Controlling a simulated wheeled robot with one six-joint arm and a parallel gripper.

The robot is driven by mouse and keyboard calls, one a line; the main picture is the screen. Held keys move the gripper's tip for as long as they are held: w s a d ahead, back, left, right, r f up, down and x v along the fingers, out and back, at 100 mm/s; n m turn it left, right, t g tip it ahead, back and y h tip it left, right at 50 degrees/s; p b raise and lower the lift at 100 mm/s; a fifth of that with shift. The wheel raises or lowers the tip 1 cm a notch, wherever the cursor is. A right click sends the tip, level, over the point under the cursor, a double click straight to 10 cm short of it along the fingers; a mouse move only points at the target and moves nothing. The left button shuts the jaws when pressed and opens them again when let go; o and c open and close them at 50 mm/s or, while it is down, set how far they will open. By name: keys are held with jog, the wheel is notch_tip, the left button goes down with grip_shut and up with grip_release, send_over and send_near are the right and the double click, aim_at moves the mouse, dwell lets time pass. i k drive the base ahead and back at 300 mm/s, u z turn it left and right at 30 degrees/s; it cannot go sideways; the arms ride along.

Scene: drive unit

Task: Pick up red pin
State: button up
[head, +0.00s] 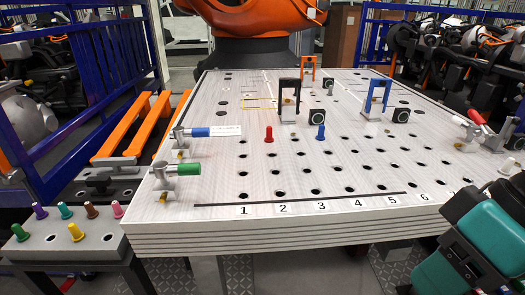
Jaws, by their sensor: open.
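The red pin (268,134) stands upright on the light perforated table top (300,180), left of the middle, behind the row of printed numbers. A blue pin (320,132) stands to its right. My gripper is not in view. A teal and black part of my arm shows at the lower right corner, well apart from the red pin.
Black frame (288,100) and blue frame (377,95) stand behind the pins. Green-handled (187,169) and blue-handled clamps (198,132) are at the left edge, a red-handled clamp (474,117) at the right. A side bench (105,222) holds several coloured pins. The table front is mostly clear.

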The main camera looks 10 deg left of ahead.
aim_at(268, 139)
jog(key=u, duration=0.4)
jog(key=i, duration=0.5)
jog(key=u, duration=0.5)
jog(key=i, duration=1)
jog(key=u, duration=0.1)
